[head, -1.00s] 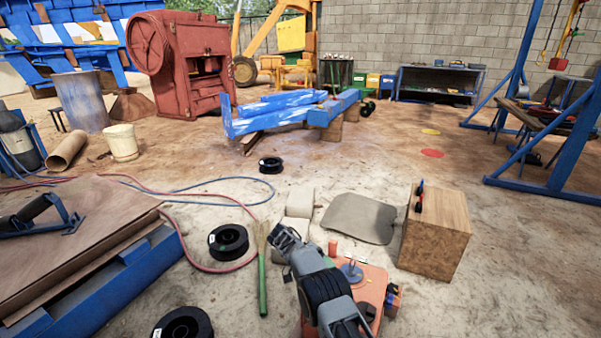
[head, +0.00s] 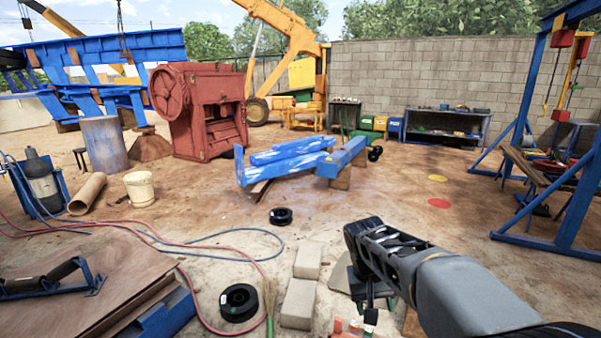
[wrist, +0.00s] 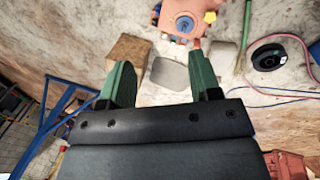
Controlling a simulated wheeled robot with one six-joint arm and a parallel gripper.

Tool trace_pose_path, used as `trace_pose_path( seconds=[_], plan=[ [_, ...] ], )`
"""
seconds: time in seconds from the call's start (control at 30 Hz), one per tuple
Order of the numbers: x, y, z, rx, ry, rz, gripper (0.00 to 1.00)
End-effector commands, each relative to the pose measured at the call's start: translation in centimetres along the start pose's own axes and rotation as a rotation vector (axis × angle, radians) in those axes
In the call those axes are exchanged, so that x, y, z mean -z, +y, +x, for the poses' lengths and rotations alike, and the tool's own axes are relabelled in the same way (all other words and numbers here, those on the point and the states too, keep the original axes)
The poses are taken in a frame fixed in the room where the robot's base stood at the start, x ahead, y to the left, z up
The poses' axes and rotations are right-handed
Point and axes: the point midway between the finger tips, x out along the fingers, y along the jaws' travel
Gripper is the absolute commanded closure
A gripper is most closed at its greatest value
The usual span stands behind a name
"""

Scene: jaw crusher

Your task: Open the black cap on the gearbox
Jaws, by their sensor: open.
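An orange housing (wrist: 180,12), which looks like the gearbox, shows at the top of the wrist view. It has a blue round part (wrist: 185,24) on it and a yellow part at its side. In the head view only a little orange (head: 347,327) shows at the bottom edge, beside my arm. I cannot pick out a black cap in either view. My gripper (wrist: 160,62) has its two green fingers wide apart, with nothing held between them. It is apart from the housing, which lies beyond the fingertips in the wrist view.
A wooden block (wrist: 129,58), a grey mat (wrist: 170,73) and pale blocks (head: 299,303) lie on the ground nearby. A black reel (head: 239,302) and red and blue hoses lie to the left. A blue frame (head: 550,130) stands at the right. Open ground lies beyond my arm.

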Motion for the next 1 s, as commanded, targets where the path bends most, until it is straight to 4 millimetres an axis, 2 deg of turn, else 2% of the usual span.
trace_pose_path(
  seconds=[0.03,0.1,0.2,0.37,0.6,0.87,0.97,1.0],
  plan=[
    [-1.7,1.0,-3.0,0.032,0.035,-0.004,0.43],
    [-3.7,1.6,-4.8,0.076,0.081,-0.013,0.43],
    [-6.3,2.2,-6.6,0.127,0.146,-0.024,0.43],
    [-9.6,2.7,-8.4,0.185,0.233,-0.033,0.43],
    [-12.1,2.8,-9.2,0.224,0.308,-0.037,0.43],
    [-12.5,2.8,-9.0,0.231,0.323,-0.038,0.43],
    [-12.5,2.7,-8.3,0.23,0.32,-0.035,0.43],
    [-12.4,2.6,-7.5,0.229,0.311,-0.032,0.43]
  ],
)
